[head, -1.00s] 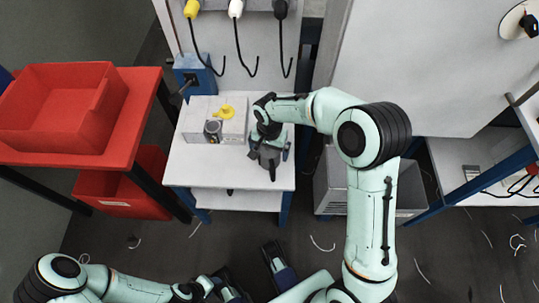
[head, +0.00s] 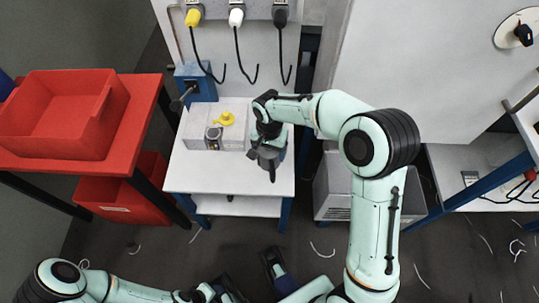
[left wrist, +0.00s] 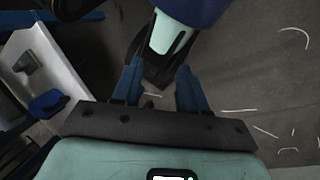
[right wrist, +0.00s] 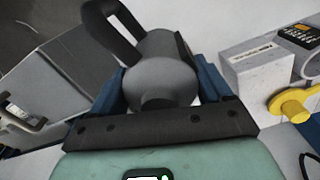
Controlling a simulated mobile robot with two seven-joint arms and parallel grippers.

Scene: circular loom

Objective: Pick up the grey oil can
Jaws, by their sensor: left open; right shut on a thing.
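The grey oil can (head: 268,158) is at the right part of the small white table (head: 220,180), with its dark part pointing toward the front edge. My right gripper (head: 268,145) is shut around the can's body. In the right wrist view the can (right wrist: 160,75) sits between the blue fingers, its rounded grey end toward the camera and a dark handle loop at upper left. I cannot tell how far it is above the tabletop. My left gripper (left wrist: 157,84) is open and empty in the left wrist view, over the floor and part of my own body.
A light grey box (head: 233,136) with a yellow item (head: 223,119) stands beside the can, to the left. A red bin (head: 62,110) sits on a red table at far left. A grey crate (head: 333,205) stands right of the table. Black hooked cables hang behind.

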